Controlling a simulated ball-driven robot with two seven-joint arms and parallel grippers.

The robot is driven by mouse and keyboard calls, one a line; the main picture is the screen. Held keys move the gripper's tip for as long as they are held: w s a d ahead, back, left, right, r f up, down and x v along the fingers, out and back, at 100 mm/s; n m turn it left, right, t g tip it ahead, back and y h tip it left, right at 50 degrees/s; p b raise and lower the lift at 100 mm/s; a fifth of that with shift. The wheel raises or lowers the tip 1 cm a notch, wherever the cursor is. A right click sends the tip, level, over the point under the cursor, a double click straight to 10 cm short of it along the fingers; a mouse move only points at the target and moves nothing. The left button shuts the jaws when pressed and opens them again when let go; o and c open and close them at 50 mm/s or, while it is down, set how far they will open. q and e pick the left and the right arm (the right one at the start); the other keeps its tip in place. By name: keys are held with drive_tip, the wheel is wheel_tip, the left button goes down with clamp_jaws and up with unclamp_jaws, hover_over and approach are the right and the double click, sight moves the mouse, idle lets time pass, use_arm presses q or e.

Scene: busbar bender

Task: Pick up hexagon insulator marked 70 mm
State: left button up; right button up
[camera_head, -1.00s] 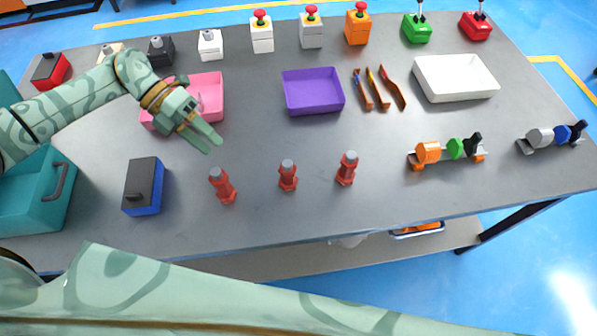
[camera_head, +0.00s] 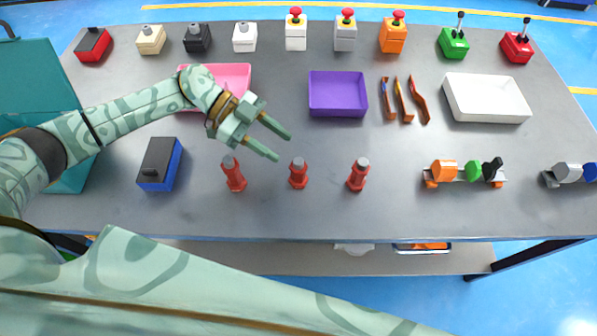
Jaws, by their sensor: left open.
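Three red insulators with grey tops stand upright in a row near the front of the table: a left one (camera_head: 233,174), a middle one (camera_head: 298,173) and a right one (camera_head: 358,175). Their size marks are too small to read, so I cannot tell which is the 70 mm one. My left gripper (camera_head: 283,145) is open and empty. Its two fingers point right and toward the front, above the table, just behind the left and middle insulators. My right arm crosses the bottom of the view; its gripper is out of view.
A pink tray (camera_head: 238,74) is partly behind my left arm. A purple tray (camera_head: 337,111), copper bars (camera_head: 403,100) and a white tray (camera_head: 487,116) lie further right. A blue-black box (camera_head: 160,165) stands left of the insulators. Switch boxes line the back edge.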

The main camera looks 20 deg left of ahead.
sight(295, 160)
use_arm(q)
drive_tip(key=x, duration=0.7)
drive_tip(key=shift+s, duration=0.35)
drive_tip(key=shift+a, duration=0.1)
clamp_jaws()
